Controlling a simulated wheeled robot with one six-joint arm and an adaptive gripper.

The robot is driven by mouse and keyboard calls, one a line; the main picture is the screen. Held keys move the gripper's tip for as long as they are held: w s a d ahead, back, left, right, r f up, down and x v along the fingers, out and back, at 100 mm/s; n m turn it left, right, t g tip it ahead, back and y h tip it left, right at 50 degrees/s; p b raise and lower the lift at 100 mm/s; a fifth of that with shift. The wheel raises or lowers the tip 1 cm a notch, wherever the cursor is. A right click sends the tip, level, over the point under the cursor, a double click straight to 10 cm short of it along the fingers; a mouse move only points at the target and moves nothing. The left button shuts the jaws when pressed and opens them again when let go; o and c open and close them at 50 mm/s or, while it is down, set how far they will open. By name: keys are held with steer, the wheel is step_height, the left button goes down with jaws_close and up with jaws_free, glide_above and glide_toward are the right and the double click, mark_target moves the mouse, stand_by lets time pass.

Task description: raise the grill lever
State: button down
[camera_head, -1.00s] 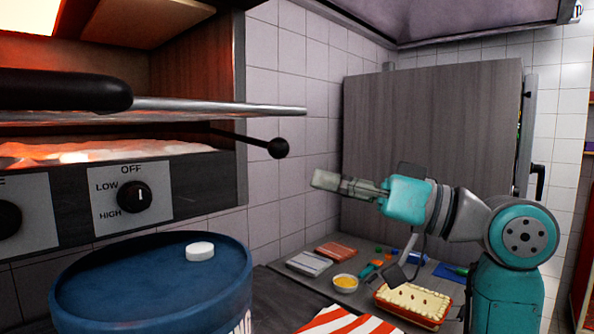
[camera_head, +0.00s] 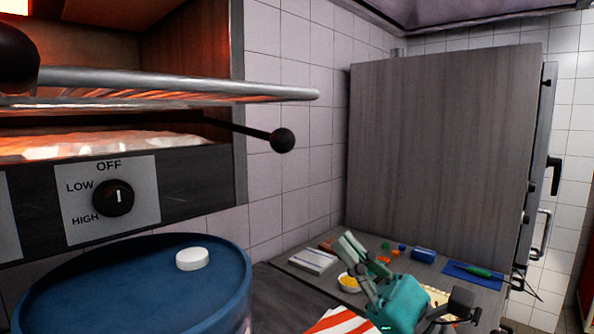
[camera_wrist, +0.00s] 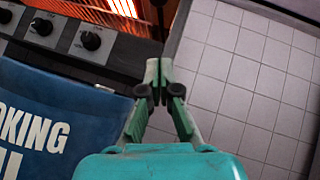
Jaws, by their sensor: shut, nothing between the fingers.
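The grill lever (camera_head: 250,131) is a thin dark rod with a black ball end (camera_head: 283,140) in the head view. It sticks out to the right from the grill's opening, below the metal rack, sloping slightly down toward its ball. My gripper (camera_head: 347,241) is lower and to the right of the ball in the picture, apart from it, fingers pointing up and left. In the wrist view my gripper (camera_wrist: 158,68) is shut and empty, pointing toward the grill's right-hand edge. A dark thin shape above the fingertips there may be the lever; I cannot tell.
The grill's front has a black knob (camera_head: 113,198). A blue drum (camera_head: 110,290) with a white puck (camera_head: 192,259) on top stands before it. The counter behind my gripper holds a yellow bowl (camera_head: 349,283), a blue mat (camera_head: 470,274) and small items. A large grey cabinet (camera_head: 440,150) stands behind.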

steer(key=a+r, duration=0.7)
steer(key=r, duration=0.3)
steer(key=shift+w+a+r, duration=0.15)
steer(key=shift+w+r, duration=0.15)
steer(key=shift+w, duration=0.1)
steer(key=shift+w, duration=0.1)
